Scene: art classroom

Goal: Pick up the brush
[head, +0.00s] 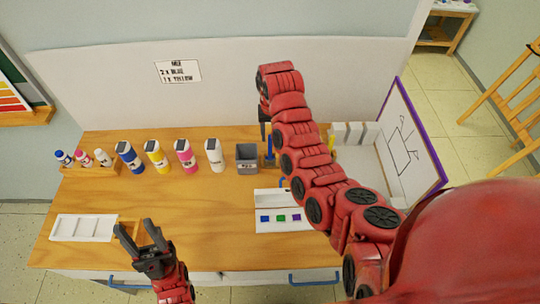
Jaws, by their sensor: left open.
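I cannot make out a brush for certain. A thin upright blue object (269,147) stands just right of a grey square cup (247,157) on the wooden table, and it is too small to identify. My right arm reaches up across the table, and its dark gripper (264,125) points down just above the blue object. Only a narrow part of that gripper shows, so its opening is unclear. My left gripper (134,224) is open and empty at the table's front left, right of a white palette tray (83,216).
Several bottles, including a blue one (130,157) and a pink one (186,155), stand left of the cup. A small rack (90,170) holds tubes. A white box with colour squares (265,226) lies in front. A purple-edged board (436,165) stands right. The middle left table is clear.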

